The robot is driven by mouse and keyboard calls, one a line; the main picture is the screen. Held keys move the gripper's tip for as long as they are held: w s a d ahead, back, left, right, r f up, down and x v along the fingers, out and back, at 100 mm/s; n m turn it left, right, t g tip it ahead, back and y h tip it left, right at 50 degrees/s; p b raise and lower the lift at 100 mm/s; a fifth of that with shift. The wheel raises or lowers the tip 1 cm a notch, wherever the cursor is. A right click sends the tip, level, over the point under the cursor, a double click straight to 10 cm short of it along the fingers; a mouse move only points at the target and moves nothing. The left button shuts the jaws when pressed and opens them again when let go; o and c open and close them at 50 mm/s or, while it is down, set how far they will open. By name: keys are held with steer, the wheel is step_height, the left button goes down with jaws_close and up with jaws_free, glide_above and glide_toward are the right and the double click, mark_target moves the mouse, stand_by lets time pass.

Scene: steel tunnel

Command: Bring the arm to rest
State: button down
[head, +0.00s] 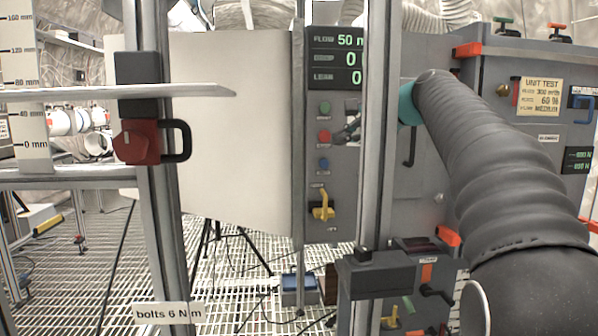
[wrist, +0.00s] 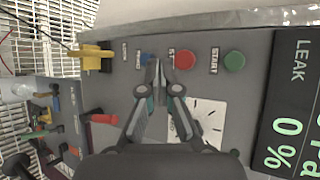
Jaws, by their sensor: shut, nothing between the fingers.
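My gripper (wrist: 158,70) is shut and empty in the wrist view, its two fingertips together in front of the grey control panel (wrist: 255,50). The tips appear between the blue button (wrist: 146,58) and the red button (wrist: 185,59); I cannot tell whether they touch the panel. In the head view my gripper (head: 346,133) shows small beside the red button (head: 324,137), partly hidden by a metal post. My arm, in a dark ribbed sleeve, reaches in from the lower right.
The panel also has a green button (head: 324,107), a yellow lever (head: 321,206) and a display (head: 335,58). A metal post (head: 378,150) stands in front of the panel. A red latch (head: 137,142) sits on the left post. A grey cabinet (head: 530,110) stands at right.

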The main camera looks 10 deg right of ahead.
steer(key=s+d+r+n+t+h, duration=0.2)
steer(key=s+d+t+h, duration=0.2)
steer(key=s+d+h, duration=0.6)
steer(key=s+f+n+g+h+b, duration=0.15)
steer(key=s+f+n, duration=0.35)
steer(key=f, duration=0.5)
steer(key=s+a+f+n+g+b, duration=0.1)
steer(key=s+f+n+g+b, duration=0.1)
steer(key=s+f, duration=0.6)
steer(key=s+f+n+g+b, duration=0.1)
steer(key=s+f+n, duration=0.35)
steer(key=f, duration=0.65)
steer(key=s+a+f+g+y+p, duration=0.4)
steer(key=s+a+f, duration=0.5)
steer(key=a, duration=0.2)
steer(key=shift+s+g+p, duration=0.2)
steer(key=shift+g+p, duration=0.15)
steer(key=shift+a, duration=0.1)
